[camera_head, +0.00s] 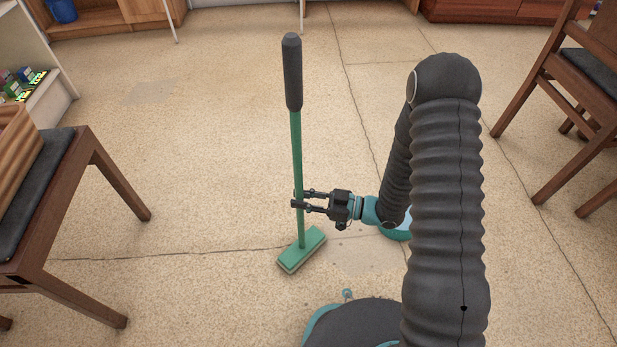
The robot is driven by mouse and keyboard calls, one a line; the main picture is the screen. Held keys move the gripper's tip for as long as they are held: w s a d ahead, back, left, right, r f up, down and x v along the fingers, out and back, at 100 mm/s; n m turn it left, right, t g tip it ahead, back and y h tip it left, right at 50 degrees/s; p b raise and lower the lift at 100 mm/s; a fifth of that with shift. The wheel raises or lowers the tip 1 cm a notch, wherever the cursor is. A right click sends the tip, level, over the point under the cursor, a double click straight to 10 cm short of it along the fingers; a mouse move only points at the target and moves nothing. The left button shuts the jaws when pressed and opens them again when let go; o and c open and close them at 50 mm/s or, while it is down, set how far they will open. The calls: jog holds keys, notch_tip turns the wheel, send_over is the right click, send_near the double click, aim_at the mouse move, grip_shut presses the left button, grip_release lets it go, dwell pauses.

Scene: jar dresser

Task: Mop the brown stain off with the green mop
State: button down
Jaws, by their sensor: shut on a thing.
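The green mop (297,150) stands almost upright on the floor in the middle of the view. It has a dark grey grip at the top and a flat green head (302,250) at the bottom that appears to rest on the floor. My gripper (297,199) comes from the right and is shut on the green pole, on its lower half above the head. I cannot make out a clear brown stain. A faint greyish patch (152,92) shows on the floor at upper left, and the floor under the mop head is hidden.
A wooden chair (112,180) with a dark seat stands at the left, and another chair (540,95) at the right. Shelves (50,95) with small items are at upper left. A blue bin (62,10) is at the back. The speckled floor between is open.

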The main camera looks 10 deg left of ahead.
notch_tip(320, 180, up, 8)
jog(key=d+p, duration=0.1)
jog(key=p, duration=0.4)
jog(key=shift+w+d, duration=0.1)
jog(key=shift+w, duration=0.1)
dwell(0.9)
